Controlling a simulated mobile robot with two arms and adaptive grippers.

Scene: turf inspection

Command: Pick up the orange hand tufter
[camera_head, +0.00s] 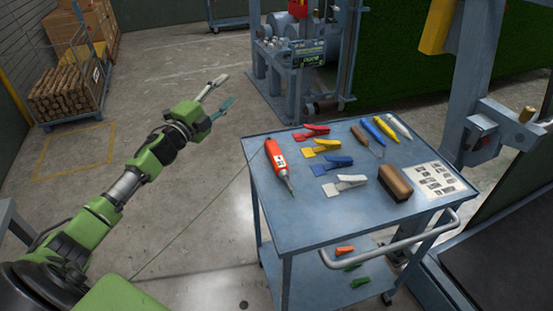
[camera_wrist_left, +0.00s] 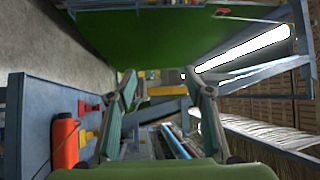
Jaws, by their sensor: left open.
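The orange hand tufter (camera_head: 274,154) lies near the left edge of the blue cart top (camera_head: 300,218). It has an orange body with a white label and a thin metal tip pointing toward the cart's near side. My left gripper (camera_head: 225,89) is open and empty, beyond and to the left of the tufter, off the cart's far left corner. In the left wrist view my open left fingers (camera_wrist_left: 165,83) have nothing between them, and an orange body, likely the tufter (camera_wrist_left: 64,142), shows at the lower left. My right gripper is not in view.
Beside the tufter lie red (camera_head: 311,132), yellow (camera_head: 322,147), blue (camera_head: 332,163) and white (camera_head: 345,184) clip-like tools. A brown brush block (camera_head: 395,182), several slim tools and a printed sheet (camera_head: 437,180) lie further right. Open floor (camera_head: 200,220) is left of the cart.

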